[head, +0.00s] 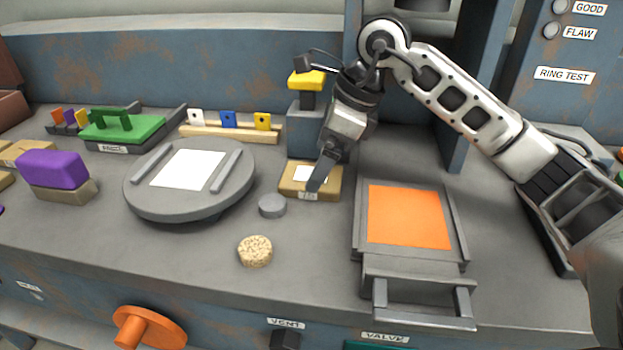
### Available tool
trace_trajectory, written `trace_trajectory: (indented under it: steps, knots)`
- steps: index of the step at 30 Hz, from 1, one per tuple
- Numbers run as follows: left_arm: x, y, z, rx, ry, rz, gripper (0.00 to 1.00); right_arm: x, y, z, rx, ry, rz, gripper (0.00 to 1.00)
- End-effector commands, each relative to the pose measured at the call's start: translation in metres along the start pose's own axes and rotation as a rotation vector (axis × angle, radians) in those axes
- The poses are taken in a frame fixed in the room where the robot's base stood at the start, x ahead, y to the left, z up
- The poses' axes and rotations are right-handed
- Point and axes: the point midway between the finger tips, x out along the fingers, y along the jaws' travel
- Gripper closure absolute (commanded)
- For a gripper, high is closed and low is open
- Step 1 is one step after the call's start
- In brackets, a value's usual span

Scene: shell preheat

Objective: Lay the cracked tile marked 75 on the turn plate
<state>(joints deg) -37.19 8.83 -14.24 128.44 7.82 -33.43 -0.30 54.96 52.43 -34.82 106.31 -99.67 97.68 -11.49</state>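The turn plate (137,190) is a round grey disc at left centre. It has a white square on top between two raised grey bars. A tan block (331,190) with a white patch on top and a small label on its front lies right of the plate. The label is too small to read surely, and I see no clear crack. My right gripper (319,182) points down over this block, its fingertips at or just above the top. The finger gap is not clear, nor is any contact. My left gripper is out of view.
A grey disc (272,206) and a speckled round piece (255,251) lie near the plate. An orange-floored drawer (410,217) is at right. A purple block (53,169) sits on a tan one at left. A rack with coloured tags (230,132) stands behind.

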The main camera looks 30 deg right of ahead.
Motion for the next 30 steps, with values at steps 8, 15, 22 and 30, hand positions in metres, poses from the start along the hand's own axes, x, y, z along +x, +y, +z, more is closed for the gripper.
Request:
trace_trajectory:
  steps: [8, 15, 22, 30]
  knots:
    - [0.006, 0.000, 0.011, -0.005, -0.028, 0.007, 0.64, 0.033, 0.000, 0.000, 0.000, -0.002, 0.000, 0.04]
    - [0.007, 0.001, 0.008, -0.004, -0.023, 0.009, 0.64, 0.033, 0.000, 0.000, -0.001, -0.002, 0.000, 0.04]
    - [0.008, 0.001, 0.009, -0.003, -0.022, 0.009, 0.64, 0.034, 0.000, -0.001, -0.001, -0.001, 0.000, 0.04]
    - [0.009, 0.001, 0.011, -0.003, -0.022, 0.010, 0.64, 0.036, 0.000, -0.002, -0.001, -0.001, 0.000, 0.23]
